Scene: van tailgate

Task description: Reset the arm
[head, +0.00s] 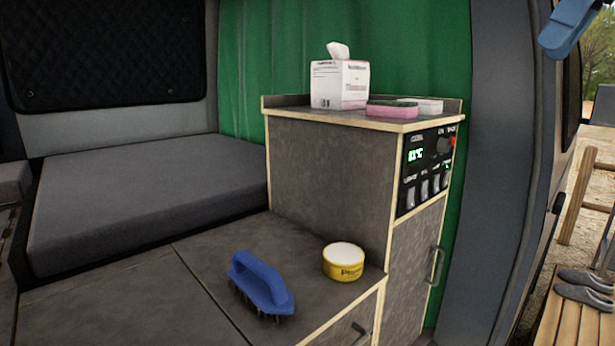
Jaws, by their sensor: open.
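My gripper is not in view in the head view, and no part of my arm can be made out with certainty. A blue scrubbing brush (260,284) lies bristles down on the low grey counter (205,262). A round yellow tub (343,264) with a pale top stands to the right of the brush, close to the counter's right edge. The two are apart, and nothing is touching them.
A grey cushion (145,195) lies left. A blue object (570,25) is cut off top right. Shoes (585,292) rest on a wooden bench outside.

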